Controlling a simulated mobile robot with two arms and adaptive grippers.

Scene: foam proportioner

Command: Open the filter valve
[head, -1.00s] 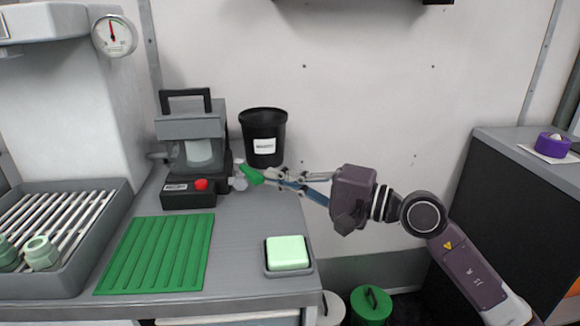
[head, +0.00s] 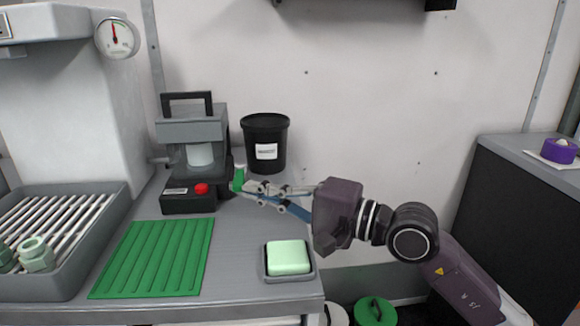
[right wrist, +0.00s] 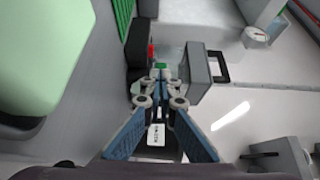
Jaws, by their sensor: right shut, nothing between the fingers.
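The filter machine (head: 193,155) stands at the back of the counter, with a grey top, a black carry handle, a clear chamber and a black base. The filter valve's green handle (head: 238,178) is at its right side and stands about upright. My right gripper (head: 246,188) is shut and empty, its fingertips at the green handle; contact cannot be told. In the right wrist view the closed fingertips (right wrist: 160,75) lie just below a small green part of the handle (right wrist: 161,65), and the fingers hide the rest. My left gripper is not in view.
A black labelled bucket (head: 266,142) stands behind the gripper. A red button (head: 201,189) is on the machine's base. A green ribbed mat (head: 150,258) and a tray with a pale green sponge (head: 288,258) lie in front. Bare counter lies between them.

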